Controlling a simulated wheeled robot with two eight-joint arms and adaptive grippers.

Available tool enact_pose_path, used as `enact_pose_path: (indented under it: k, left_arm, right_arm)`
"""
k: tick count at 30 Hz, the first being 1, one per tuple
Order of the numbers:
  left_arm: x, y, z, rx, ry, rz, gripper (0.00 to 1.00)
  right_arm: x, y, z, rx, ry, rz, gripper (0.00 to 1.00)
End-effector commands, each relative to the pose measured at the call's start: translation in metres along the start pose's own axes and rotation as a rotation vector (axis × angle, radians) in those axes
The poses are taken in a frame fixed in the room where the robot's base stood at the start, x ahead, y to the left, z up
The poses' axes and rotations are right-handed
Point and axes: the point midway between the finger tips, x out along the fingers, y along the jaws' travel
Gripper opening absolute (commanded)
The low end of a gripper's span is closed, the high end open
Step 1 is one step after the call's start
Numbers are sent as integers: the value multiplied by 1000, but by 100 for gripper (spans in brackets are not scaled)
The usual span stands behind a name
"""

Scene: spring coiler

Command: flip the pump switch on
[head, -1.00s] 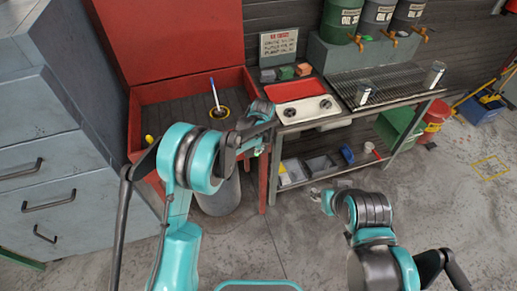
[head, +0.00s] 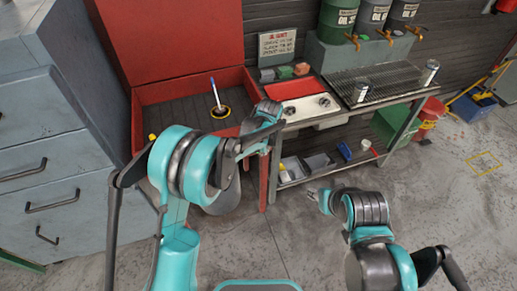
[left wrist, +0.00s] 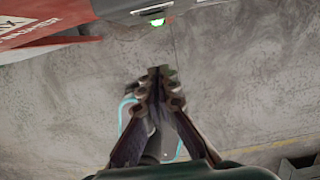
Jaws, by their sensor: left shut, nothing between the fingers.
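The red parts washer (head: 137,115) stands ahead with its lid raised. In the left wrist view, a small fitting with a lit green part (left wrist: 156,20) sits at the top edge, on a grey piece beside a red panel with white lettering (left wrist: 45,28). It may be the pump switch; its position cannot be made out. My left gripper (left wrist: 158,75) is shut and empty, below and apart from that fitting in the picture. In the head view my left arm hides the washer's front right part. My right gripper (head: 314,194) is low over the floor; its fingers are too small to read.
A workbench with a red tray (head: 295,89) and a grated top (head: 385,82) adjoins the washer on the right. Oil drums (head: 340,18) stand behind it. Grey drawers (head: 45,145) stand close on the left.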

Motion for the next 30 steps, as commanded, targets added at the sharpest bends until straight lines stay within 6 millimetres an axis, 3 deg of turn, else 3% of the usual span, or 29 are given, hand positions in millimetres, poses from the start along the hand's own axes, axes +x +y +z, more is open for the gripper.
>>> enact_pose_path:
  k: [1, 3, 10, 30]
  left_arm:
    - [-18, -1, -2, 3, 0, -1, 0]
    - [-33, -1, -5, 2, 0, -1, 0]
    - [-66, -1, -11, 1, 1, -1, 0]
    - [-74, -1, -13, 0, 1, -1, 0]
  right_arm:
    - [-8, 0, -6, 0, 1, 0, 40]
    - [-12, 0, -9, 0, 1, 0, 40]
    - [-20, 0, -15, 0, 1, 0, 40]
    - [-21, 0, -15, 0, 1, 0, 40]
